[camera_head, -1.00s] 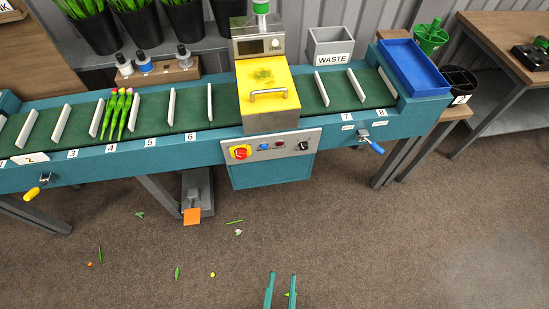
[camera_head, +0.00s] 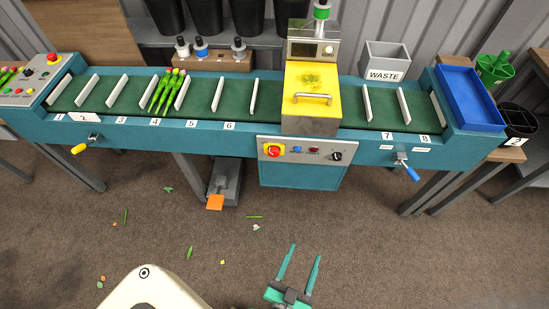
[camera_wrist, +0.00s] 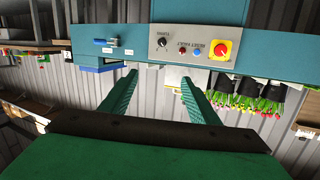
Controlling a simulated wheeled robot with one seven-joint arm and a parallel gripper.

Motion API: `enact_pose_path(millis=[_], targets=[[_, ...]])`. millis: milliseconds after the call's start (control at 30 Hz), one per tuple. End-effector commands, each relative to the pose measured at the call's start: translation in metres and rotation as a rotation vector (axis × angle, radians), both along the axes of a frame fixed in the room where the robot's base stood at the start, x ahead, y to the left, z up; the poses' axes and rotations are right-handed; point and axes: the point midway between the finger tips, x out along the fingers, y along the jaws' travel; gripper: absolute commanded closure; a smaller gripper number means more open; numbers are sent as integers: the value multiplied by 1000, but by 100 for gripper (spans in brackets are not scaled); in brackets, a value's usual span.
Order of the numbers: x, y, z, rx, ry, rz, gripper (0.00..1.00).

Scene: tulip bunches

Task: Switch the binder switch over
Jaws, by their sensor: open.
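The binder (camera_head: 318,85) has a yellow cover with a handle and sits over the green belt. On the grey panel (camera_head: 262,143) below it are a red knob on a yellow plate (camera_head: 274,151), a blue button (camera_head: 297,149), a red button (camera_head: 314,151) and a black rotary knob (camera_head: 337,156). I cannot tell which is named the binder switch. The wrist view shows the panel upside down, with the black knob (camera_wrist: 162,42) and red knob (camera_wrist: 220,48). My gripper (camera_head: 306,251) is open and empty over the floor, apart from the panel.
A tulip bunch (camera_head: 168,90) lies on the belt near label 4. A yellow-handled lever (camera_head: 79,148) and a blue-handled lever (camera_head: 412,174) stick out of the conveyor front. An orange pedal (camera_head: 215,202) stands below. Floor before the panel is clear except for scraps.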

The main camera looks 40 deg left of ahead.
Motion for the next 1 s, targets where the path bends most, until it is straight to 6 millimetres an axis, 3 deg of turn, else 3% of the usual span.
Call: enact_pose_path(millis=[33,300,600,800,1000], targets=[[18,15,-10,14,-12,30,45],[97,99,-49,79,-53,159,45],[162,208,-62,146,-75,279,45],[178,245,-61,164,-79,314,45],[188,257,-61,169,-79,321,45]])
